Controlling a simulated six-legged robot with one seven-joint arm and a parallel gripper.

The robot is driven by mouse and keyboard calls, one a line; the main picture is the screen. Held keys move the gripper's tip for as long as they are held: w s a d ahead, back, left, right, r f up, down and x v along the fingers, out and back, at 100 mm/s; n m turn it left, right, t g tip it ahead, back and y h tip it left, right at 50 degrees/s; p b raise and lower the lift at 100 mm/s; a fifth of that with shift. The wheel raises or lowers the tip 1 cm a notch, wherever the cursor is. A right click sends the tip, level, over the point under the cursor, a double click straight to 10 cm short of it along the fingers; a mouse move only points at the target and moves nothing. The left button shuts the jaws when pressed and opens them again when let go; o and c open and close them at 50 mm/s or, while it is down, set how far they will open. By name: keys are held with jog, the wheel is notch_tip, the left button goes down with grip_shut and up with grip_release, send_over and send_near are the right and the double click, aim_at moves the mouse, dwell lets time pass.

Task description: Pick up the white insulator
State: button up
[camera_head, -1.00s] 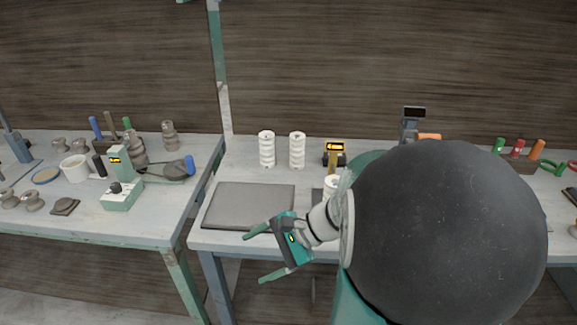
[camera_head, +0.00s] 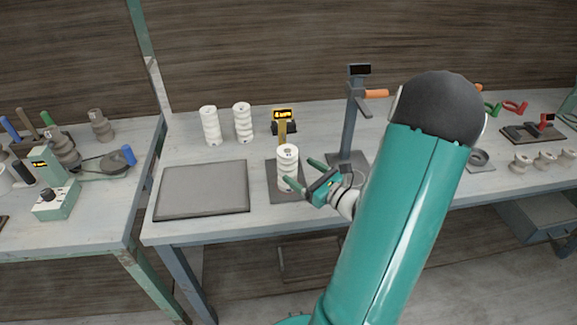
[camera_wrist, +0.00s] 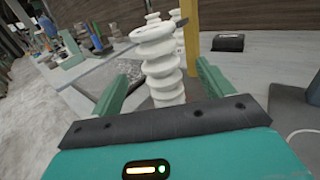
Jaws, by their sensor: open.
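A white ribbed insulator (camera_head: 288,165) stands upright on a dark base plate in front of a yellow-topped gauge in the head view. It also fills the middle of the wrist view (camera_wrist: 160,65), tall and ribbed with a hole in its top. My gripper (camera_head: 303,172) is open at its right, with the fingers pointing toward it. In the wrist view one green finger is on each side of the insulator's lower part, and gaps show between them. Two more white insulators (camera_head: 210,126) (camera_head: 243,122) stand upright farther back on the left.
A dark grey mat (camera_head: 203,188) lies left of the insulator. The yellow gauge (camera_head: 282,125) stands close behind it. A grey press-like stand with an orange handle (camera_head: 352,120) rises to the right. Another bench with a green device (camera_head: 55,190) is at the left.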

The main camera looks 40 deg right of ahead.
aim_at(283, 159)
jog(key=w, duration=0.8)
jog(key=shift+a, duration=0.25)
jog(key=c, duration=1.6)
jog(key=shift+r, duration=0.1)
